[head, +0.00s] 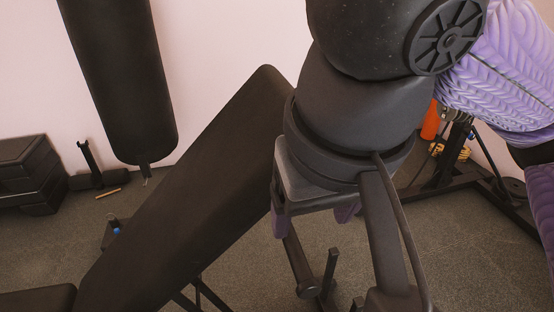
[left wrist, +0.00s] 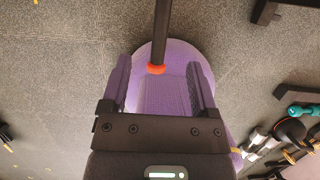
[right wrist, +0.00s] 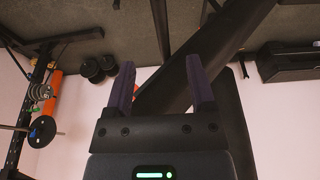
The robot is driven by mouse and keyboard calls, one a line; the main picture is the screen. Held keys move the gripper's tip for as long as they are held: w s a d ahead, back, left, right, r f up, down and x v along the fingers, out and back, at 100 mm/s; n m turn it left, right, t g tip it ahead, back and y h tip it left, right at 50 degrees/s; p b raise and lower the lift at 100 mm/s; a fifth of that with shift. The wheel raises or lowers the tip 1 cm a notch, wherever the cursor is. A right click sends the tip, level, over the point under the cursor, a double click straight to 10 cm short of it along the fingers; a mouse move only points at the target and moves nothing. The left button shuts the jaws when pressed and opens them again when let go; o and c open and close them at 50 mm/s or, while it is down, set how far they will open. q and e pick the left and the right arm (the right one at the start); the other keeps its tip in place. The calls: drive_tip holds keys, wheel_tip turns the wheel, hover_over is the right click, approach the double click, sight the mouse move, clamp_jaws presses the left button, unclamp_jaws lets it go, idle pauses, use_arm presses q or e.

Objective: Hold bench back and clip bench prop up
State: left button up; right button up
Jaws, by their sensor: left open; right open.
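The bench back (head: 200,190) is a long black pad in the head view, tilted up from the lower left to the middle. Thin dark bars (head: 197,288) show under it; I cannot tell which one is the prop. My right gripper (head: 315,218) is open, with purple fingers, beside the pad's right edge and partly in front of it. In the right wrist view, the bench back (right wrist: 225,50) runs diagonally behind the open fingers; contact cannot be told. My left gripper (left wrist: 160,72) is open in its wrist view, over a dark bar with an orange end, and out of the head view.
A black punching bag (head: 122,75) hangs at the upper left. Black stacked blocks (head: 28,175) stand by the wall. A dark rack (head: 440,180) stands at the right. Teal and dark dumbbells (left wrist: 302,111) lie on the floor in the left wrist view.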

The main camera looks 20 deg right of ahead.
sight(297, 254)
drive_tip(key=x, duration=1.1)
drive_tip(key=shift+w+f, duration=0.2)
drive_tip(key=shift+f, duration=0.1)
clamp_jaws()
idle(1.3)
drive_tip(key=shift+a+r, duration=2)
drive_tip(key=shift+r, duration=0.05)
use_arm(q)
drive_tip(key=shift+w+a, duration=0.25)
drive_tip(key=shift+a, duration=0.85)
